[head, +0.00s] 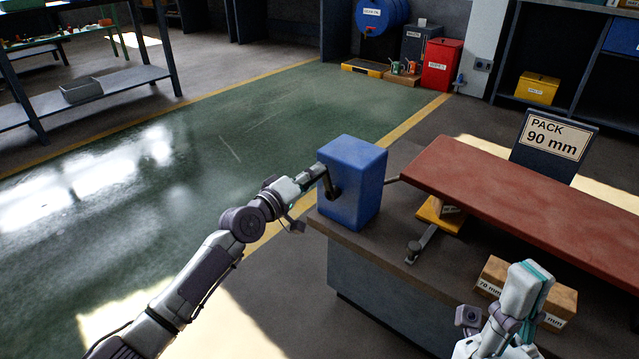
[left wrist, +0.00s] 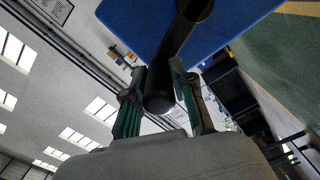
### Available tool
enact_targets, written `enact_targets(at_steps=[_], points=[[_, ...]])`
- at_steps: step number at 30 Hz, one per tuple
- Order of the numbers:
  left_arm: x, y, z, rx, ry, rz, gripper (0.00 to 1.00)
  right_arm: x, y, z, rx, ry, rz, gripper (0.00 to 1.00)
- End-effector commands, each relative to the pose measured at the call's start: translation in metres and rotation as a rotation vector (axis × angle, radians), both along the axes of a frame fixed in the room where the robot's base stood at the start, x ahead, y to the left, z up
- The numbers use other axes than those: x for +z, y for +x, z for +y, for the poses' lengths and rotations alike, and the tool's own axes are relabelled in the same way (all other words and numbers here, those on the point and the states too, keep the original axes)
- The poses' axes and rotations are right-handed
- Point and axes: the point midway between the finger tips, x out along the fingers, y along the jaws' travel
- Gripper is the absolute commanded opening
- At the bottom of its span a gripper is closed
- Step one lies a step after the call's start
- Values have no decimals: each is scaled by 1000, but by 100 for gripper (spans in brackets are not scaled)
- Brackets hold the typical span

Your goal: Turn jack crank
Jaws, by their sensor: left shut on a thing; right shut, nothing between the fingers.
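The blue jack housing (head: 358,172) stands on the left end of the grey bench. Its dark crank (head: 332,188) is on the left face. My left gripper (head: 318,172) is shut on the crank handle at that face. In the left wrist view the dark round handle (left wrist: 180,55) lies between the two fingers of my left gripper (left wrist: 163,88), with the blue housing (left wrist: 130,25) behind it. My right gripper (head: 530,285) is shut and empty, in front of the bench's right part, apart from the jack.
A long red beam (head: 530,195) spans the bench to the right of the jack. A sign (head: 553,137) reading "PACK 90 mm" stands behind it. A cardboard block (head: 494,274) marked 70 mm is beside my right gripper. Green floor (head: 240,140) is clear on the left.

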Motion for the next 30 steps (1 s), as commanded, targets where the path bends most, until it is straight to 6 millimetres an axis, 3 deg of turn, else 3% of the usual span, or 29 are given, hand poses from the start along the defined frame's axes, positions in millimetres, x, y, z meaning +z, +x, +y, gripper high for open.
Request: enact_targets(at_steps=[15, 30], points=[[-16, 15, 21, 5, -314, 227, 0, -18, 2, 1, -1, -4, 12, 0], [-21, 18, 25, 5, -398, 289, 0, -20, 2, 1, -1, -5, 13, 0]])
